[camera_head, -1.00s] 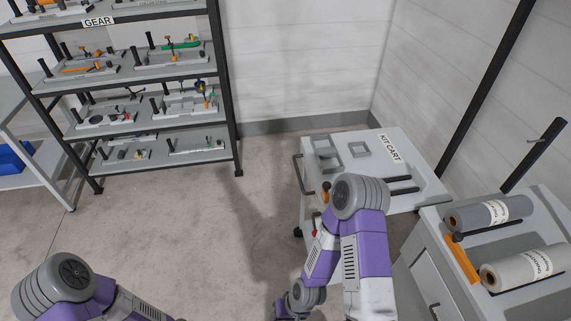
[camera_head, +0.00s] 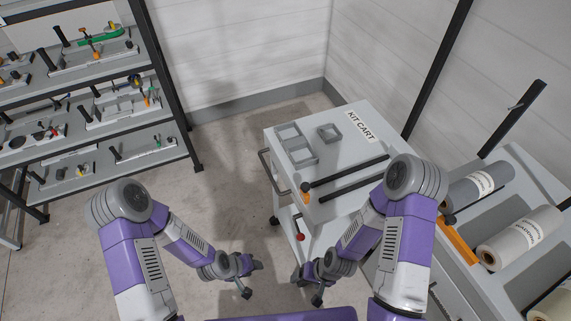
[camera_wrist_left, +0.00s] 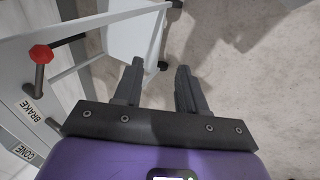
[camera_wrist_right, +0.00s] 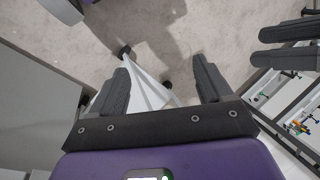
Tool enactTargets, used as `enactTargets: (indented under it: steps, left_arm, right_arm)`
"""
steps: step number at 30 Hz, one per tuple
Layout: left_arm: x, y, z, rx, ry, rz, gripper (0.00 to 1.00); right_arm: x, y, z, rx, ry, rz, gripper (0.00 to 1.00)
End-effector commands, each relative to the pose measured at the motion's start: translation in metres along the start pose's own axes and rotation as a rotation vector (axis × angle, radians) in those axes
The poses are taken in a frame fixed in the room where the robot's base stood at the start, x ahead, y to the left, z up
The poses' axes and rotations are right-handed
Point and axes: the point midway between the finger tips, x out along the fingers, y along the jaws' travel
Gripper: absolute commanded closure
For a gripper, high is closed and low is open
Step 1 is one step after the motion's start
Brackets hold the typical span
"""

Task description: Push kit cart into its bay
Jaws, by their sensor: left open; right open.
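The kit cart (camera_head: 345,123) is a grey-white wheeled cart, labelled KIT CART, near the back wall. A dark handle (camera_head: 266,175) runs along its left side. A red knob (camera_head: 299,237) sits low on its near side. A red-knobbed lever (camera_wrist_left: 40,55) beside BRAKE and CONE labels shows in the left wrist view. My left gripper (camera_head: 247,275) is open and empty, in front of the cart to the left. My right gripper (camera_head: 309,284) is open and empty, close to the cart's near side. Neither visibly touches the cart. I cannot make out a marked bay.
A gear shelf (camera_head: 150,65) with several fixtures stands at left. A grey cabinet with fabric rolls (camera_head: 520,238) stands close on the cart's right. Floor between shelf and cart is clear.

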Motion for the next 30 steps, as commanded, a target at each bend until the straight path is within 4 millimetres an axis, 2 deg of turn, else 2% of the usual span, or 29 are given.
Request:
enactTargets:
  steps: [1,3,5,6,9,12,15,19,30]
  left_arm:
    - [0.019,0.013,-0.028,-0.029,0.076,0.062,0.59]
    - [0.037,0.04,-0.074,-0.085,0.201,0.179,0.59]
    - [0.047,0.065,-0.114,-0.142,0.308,0.296,0.59]
    - [0.049,0.08,-0.14,-0.183,0.374,0.375,0.59]
    - [0.045,0.11,-0.194,-0.273,0.508,0.556,0.59]
    - [0.034,0.127,-0.231,-0.345,0.599,0.698,0.59]
    - [0.024,0.134,-0.254,-0.39,0.654,0.79,0.59]
    - [0.019,0.14,-0.268,-0.411,0.683,0.84,0.59]
    - [0.042,0.166,-0.3,-0.41,0.682,0.842,0.59]
  right_arm:
    - [0.006,0.002,0.0,-0.001,-0.001,0.0,0.13]
    - [0.012,0.004,0.0,-0.001,-0.002,0.0,0.02]
    - [0.016,0.006,0.0,-0.001,-0.002,0.0,0.0]
    - [0.019,0.007,0.0,-0.001,-0.002,0.0,0.0]
    - [0.024,0.009,0.0,-0.001,-0.002,0.0,0.0]
    - [0.028,0.01,-0.001,-0.001,-0.002,0.0,0.0]
    - [0.03,0.011,-0.001,-0.001,-0.001,0.0,0.0]
    - [0.031,0.011,-0.001,-0.001,-0.001,0.0,0.0]
    - [0.037,0.014,-0.001,0.0,-0.001,0.0,0.0]
